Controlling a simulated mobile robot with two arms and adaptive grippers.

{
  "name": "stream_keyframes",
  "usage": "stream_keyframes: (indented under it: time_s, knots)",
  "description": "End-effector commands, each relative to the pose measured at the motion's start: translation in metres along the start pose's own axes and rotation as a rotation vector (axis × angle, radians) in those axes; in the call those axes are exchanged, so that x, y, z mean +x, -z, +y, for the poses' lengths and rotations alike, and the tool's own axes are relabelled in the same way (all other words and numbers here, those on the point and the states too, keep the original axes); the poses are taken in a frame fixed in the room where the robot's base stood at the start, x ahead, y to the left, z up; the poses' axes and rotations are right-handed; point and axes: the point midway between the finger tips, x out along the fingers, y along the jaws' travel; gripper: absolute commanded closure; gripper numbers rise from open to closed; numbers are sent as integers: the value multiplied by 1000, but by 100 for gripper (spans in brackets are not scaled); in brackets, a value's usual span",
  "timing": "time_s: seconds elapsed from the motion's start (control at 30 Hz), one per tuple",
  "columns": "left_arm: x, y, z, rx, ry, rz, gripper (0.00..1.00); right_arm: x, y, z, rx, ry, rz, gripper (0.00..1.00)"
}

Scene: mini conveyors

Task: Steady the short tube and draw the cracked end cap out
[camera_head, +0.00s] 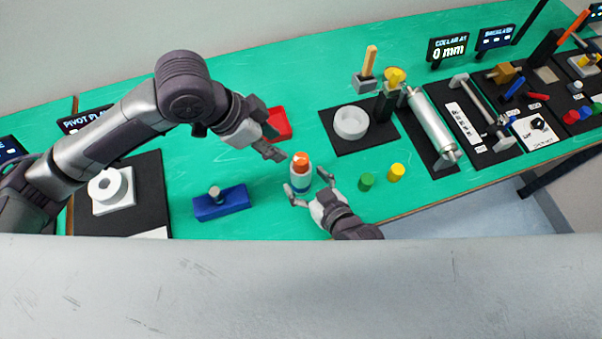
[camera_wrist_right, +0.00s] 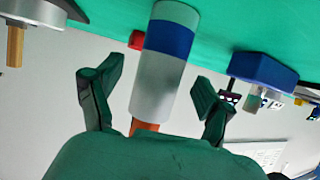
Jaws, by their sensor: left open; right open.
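The short tube (camera_head: 300,177) stands upright on the green table, pale grey with a blue band near its foot. Its orange end cap (camera_head: 301,158) sits on top; no crack can be made out. My right gripper (camera_head: 306,183) is open, its fingers on either side of the tube. In the right wrist view the tube (camera_wrist_right: 157,88) appears upside down between the spread fingers, with gaps on both sides and the orange cap (camera_wrist_right: 145,127) partly hidden by the gripper. My left gripper (camera_head: 277,144) is open and empty, up and left of the cap.
A blue block with a peg (camera_head: 222,205) lies left of the tube, a red tray (camera_head: 279,124) behind it. A black mat with a white ring (camera_head: 350,122) lies farther back. The table's front edge is close.

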Motion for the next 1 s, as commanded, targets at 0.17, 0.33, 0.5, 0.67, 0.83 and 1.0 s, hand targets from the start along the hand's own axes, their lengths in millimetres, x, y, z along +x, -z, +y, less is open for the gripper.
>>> stream_keyframes:
  time_s: [0.17, 0.33, 0.5, 0.67, 0.83, 1.0]
  knots:
    - [0, 0, 0, 0, 0, 0, 58, 21, 0, 0, 0, 0, 1, 20]
    - [0, 0, 0, 0, 0, 0, 58, 29, 0, 0, 0, 0, 1, 20]
    - [0, 0, 0, 0, 0, 0, 58, 29, 0, 0, 0, 0, 0, 20]
    - [0, 0, 0, 0, 0, 0, 58, 29, 0, 0, 0, 0, 0, 33]
    - [0, 0, 0, 0, 0, 0, 58, 29, 0, 0, 0, 0, 0, 62]
    - [0, 0, 0, 0, 0, 0, 58, 29, 0, 0, 0, 0, 0, 90]
